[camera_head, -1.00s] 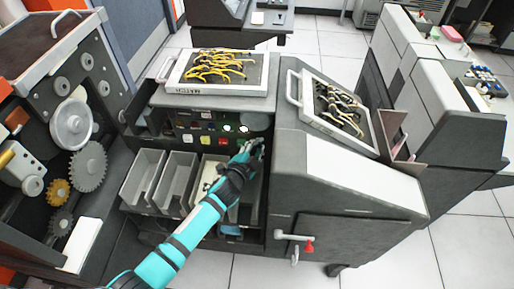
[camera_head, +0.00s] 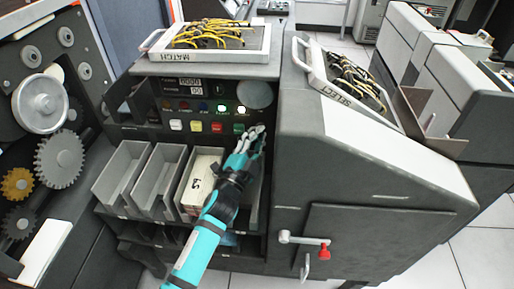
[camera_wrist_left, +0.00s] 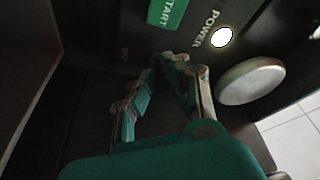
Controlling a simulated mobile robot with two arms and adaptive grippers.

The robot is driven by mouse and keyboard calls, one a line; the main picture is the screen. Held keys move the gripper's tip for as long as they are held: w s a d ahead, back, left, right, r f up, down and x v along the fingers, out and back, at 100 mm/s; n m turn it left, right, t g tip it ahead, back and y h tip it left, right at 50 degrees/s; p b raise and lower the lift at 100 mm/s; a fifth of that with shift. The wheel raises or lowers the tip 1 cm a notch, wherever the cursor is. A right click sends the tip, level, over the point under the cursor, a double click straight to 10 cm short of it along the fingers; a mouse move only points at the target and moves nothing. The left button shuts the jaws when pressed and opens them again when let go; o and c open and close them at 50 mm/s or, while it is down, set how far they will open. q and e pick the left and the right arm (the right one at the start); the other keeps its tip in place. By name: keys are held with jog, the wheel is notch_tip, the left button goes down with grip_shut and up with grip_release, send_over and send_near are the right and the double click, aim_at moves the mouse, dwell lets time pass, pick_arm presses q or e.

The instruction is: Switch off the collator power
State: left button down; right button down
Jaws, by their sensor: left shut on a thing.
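The collator's control panel (camera_head: 205,100) faces me, with a lit white power lamp (camera_head: 241,111) at its right side. In the left wrist view the lit lamp (camera_wrist_left: 222,37) sits beside the POWER label (camera_wrist_left: 203,27). My left gripper (camera_head: 258,131) is at the panel's lower right, just right of the green START button (camera_head: 241,127). My right gripper is not in view.
A round grey disc (camera_head: 254,95) is just above the gripper. White, yellow and red buttons line the panel. Grey card bins (camera_head: 122,175) stand below, one holding cards (camera_head: 200,183). The sloped housing (camera_head: 320,150) rises close on the right.

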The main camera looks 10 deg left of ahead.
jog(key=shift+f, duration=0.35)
pick_arm(q)
jog(key=shift+f, duration=0.1)
jog(key=c, duration=1.3)
grip_release()
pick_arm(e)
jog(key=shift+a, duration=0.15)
pick_arm(q)
jog(key=shift+s, duration=0.1)
jog(key=v, duration=1.2)
jog(key=shift+f, duration=0.1)
